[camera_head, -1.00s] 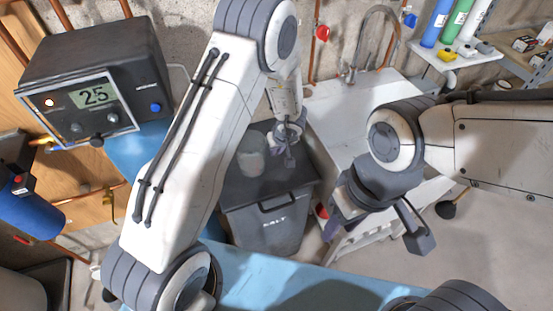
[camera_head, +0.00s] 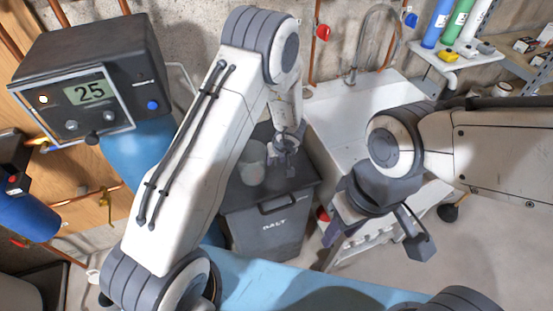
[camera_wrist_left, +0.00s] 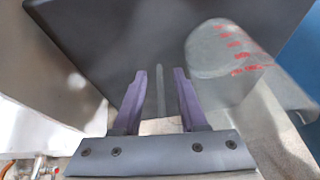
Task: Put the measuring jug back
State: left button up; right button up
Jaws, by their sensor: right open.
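The measuring jug (camera_head: 251,163) is clear, with red marks that show in the left wrist view (camera_wrist_left: 235,60). In the head view it stands on the dark lid of the salt bin (camera_head: 222,195), left of my left gripper (camera_head: 287,147). In the left wrist view my left gripper (camera_wrist_left: 160,98) has its purple fingers apart with nothing between them, and the jug is to their right, apart from them. My left arm covers part of the area left of the bin. My right gripper (camera_head: 379,240) is open and empty in front of the sink.
A white sink (camera_head: 345,115) with a hose tap stands right of the bin. A shelf (camera_head: 455,60) with coloured bottles is at the back right. A dark box with a display (camera_head: 90,92) and a blue cylinder are at the left. A blue surface (camera_head: 290,285) lies in front.

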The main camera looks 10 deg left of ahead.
pick_arm(q)
jog(key=shift+r, duration=0.4)
jog(key=p+v, duration=0.4)
jog(key=v, duration=0.7)
jog(key=shift+s+r+p, duration=0.15)
jog(key=shift+r+p, duration=0.1)
jog(key=shift+p, duration=0.1)
jog(key=shift+d, duration=0.1)
